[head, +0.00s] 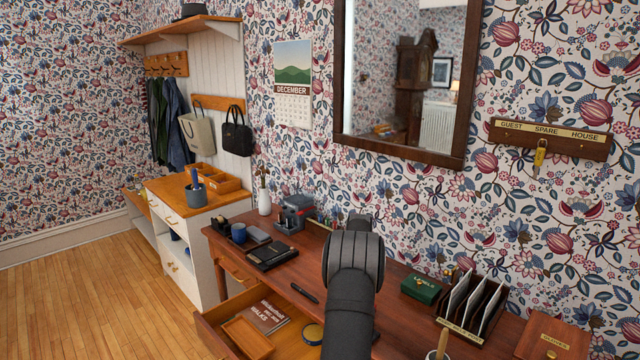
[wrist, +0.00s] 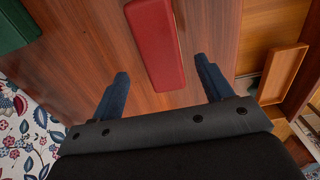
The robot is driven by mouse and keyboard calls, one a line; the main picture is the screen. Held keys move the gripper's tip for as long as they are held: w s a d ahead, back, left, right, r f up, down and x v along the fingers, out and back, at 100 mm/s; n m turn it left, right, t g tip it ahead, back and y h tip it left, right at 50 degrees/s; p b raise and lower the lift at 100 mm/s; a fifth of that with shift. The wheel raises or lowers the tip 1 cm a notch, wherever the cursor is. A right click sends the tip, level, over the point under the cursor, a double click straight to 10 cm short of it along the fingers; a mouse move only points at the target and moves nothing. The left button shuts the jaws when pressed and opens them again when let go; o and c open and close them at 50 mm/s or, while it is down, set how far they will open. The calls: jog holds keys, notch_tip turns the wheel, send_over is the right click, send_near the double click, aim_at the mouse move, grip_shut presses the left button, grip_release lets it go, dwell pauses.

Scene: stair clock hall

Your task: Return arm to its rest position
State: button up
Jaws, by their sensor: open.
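My arm rises in front of the wooden desk (head: 408,282) in the head view, and its dark links hide the middle of the desk. My gripper itself is hidden behind the arm there. In the wrist view my gripper (wrist: 163,90) is open, its two blue-grey fingers spread apart over the desk top. A red oblong case (wrist: 157,45) lies on the desk, beyond and between the fingertips. Nothing is held between the fingers.
An open drawer (head: 212,331) juts from the desk's front, holding a walks book (head: 267,315) and a wooden tray. A green box (head: 421,288) and a letter rack (head: 472,303) stand on the right. A mirror (head: 402,152) and key rack (head: 551,139) hang above.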

notch_tip(320, 180, down, 6)
jog(key=shift+r, duration=0.35)
notch_tip(320, 180, up, 4)
jog(key=shift+f, duration=0.2)
jog(key=s+d+r, duration=0.7)
jog(key=d, duration=0.2)
notch_tip(320, 180, up, 5)
jog(key=w+a+m, duration=0.2)
jog(key=m, duration=0.4)
jog(key=s+a+f+m, duration=0.2)
jog(key=a+f+m, duration=0.3)
jog(key=a+m, duration=0.7)
jog(key=shift+s+a+f+m, duration=0.2)
jog(key=shift+a+m, duration=0.1)
jog(key=shift+m, duration=1.2)
